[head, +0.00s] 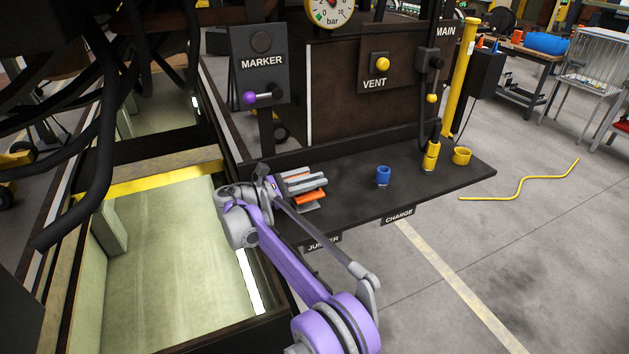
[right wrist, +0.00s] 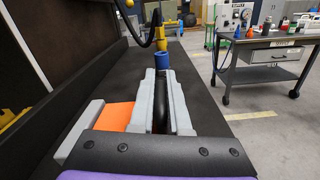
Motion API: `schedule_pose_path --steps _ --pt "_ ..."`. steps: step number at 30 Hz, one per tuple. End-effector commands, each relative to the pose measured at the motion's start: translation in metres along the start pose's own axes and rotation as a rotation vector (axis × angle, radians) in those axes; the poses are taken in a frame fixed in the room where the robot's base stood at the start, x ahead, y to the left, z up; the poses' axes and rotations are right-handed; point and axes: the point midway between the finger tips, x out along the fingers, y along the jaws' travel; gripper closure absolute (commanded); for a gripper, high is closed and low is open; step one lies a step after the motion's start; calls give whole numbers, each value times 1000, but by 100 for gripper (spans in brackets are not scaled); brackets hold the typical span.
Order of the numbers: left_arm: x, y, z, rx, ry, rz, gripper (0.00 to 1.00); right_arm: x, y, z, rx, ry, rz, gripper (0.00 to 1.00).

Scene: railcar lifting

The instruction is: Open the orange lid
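The orange lid (head: 311,197) is low at the front left of the dark shelf, above the JUMPER label. In the head view it is partly covered by my right gripper (head: 308,184), whose grey fingers reach over it from the left. In the right wrist view the orange lid (right wrist: 116,117) lies just left of the fingers, beside a grey block. My right gripper (right wrist: 160,77) has its two fingers apart, pointing along the shelf. A dark rounded shape shows in the gap; I cannot tell what it is. Whether a finger touches the lid is unclear. My left gripper is not in view.
A blue cup (head: 383,175) stands farther along the shelf (head: 345,195); a yellow cup (head: 461,156) is at its right end. A MARKER panel (head: 261,65) with a purple knob and a VENT panel stand behind. An open pit lies at left.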

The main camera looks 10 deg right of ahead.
Motion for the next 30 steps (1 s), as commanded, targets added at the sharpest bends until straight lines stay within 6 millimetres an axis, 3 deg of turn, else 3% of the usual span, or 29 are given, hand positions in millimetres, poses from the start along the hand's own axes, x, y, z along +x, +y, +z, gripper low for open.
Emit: schedule_pose_path --steps 30 --pt "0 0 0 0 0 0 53 0 0 0 0 0 0 100"
